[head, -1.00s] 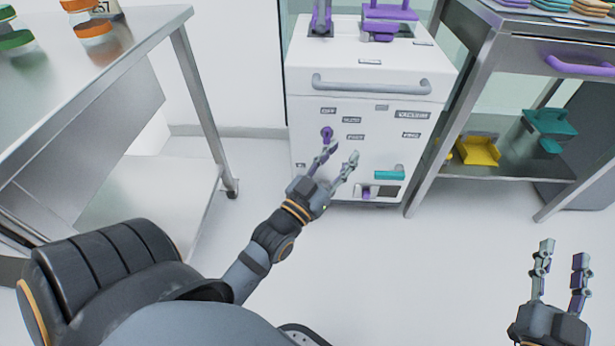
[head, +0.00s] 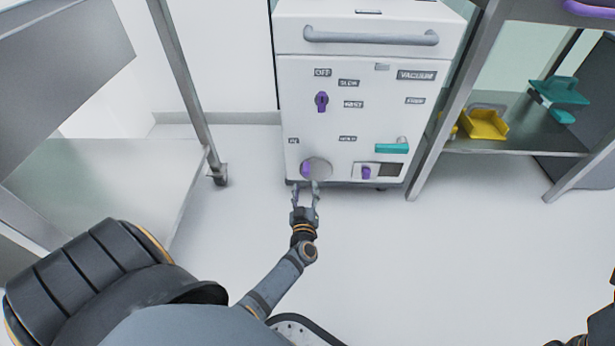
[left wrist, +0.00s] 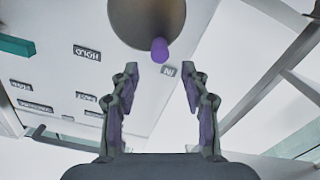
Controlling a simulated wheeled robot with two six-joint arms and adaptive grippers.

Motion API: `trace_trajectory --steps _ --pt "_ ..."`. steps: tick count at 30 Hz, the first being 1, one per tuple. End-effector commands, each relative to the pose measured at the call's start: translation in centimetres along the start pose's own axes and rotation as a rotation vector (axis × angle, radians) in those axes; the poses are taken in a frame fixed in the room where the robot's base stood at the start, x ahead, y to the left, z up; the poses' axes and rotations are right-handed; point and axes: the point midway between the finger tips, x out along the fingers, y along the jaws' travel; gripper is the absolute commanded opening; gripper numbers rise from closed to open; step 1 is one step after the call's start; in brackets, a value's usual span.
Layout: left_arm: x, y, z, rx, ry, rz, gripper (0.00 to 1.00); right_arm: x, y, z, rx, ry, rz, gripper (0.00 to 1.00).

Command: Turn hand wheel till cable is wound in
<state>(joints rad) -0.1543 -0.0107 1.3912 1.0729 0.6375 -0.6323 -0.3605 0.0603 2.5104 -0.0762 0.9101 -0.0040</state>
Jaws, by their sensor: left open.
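The hand wheel (head: 320,168) is a round grey disc low on the front of the white cabinet. Its purple handle knob (head: 306,170) sits at the disc's left side. In the left wrist view the wheel (left wrist: 143,14) is at the top, with the purple knob (left wrist: 159,50) pointing out between and beyond my fingertips. My left gripper (head: 306,190) is open and empty, just below the wheel in the head view, and appears apart from the knob. No cable can be made out. My right gripper is out of view; only a dark bit of that arm shows at the lower right edge.
The white cabinet (head: 365,75) also carries a purple selector (head: 321,101), a teal lever (head: 392,148) and a small purple knob (head: 366,172). A metal table stands left. A shelf at right holds a yellow tray (head: 485,123). The floor in front is clear.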

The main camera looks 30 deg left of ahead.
Motion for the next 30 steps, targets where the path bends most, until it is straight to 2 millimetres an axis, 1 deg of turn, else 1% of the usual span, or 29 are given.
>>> trace_trajectory --steps 1,3,6,9,12,14,21,22,23,30 --pt "1.3 -0.1 0.4 0.000 0.004 0.003 0.46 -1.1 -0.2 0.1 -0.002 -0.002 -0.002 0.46" --pt "2.8 -0.1 0.4 0.000 0.004 0.003 0.46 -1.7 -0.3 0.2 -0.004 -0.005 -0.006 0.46" --pt "4.8 -0.1 0.4 0.000 0.003 0.004 0.46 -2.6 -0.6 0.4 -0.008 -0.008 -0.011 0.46" --pt "6.3 -0.1 0.3 0.000 0.002 0.003 0.46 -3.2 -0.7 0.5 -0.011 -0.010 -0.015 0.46" --pt "7.2 0.0 0.2 0.000 0.000 0.002 0.46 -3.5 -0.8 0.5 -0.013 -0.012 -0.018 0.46" --pt "7.5 0.0 0.2 -0.001 0.000 0.003 0.46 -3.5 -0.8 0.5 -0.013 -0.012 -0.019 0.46" --pt "7.6 0.0 0.0 0.000 -0.001 0.003 0.46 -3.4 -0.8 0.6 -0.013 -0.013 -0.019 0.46" --pt "7.5 0.0 0.0 0.000 -0.001 0.003 0.45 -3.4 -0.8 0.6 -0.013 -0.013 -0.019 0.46" --pt "7.5 0.1 0.0 0.000 -0.001 0.003 0.41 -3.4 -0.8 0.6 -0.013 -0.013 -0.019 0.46" --pt "7.5 0.1 0.1 0.000 -0.001 0.003 0.08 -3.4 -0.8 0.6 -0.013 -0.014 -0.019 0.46"
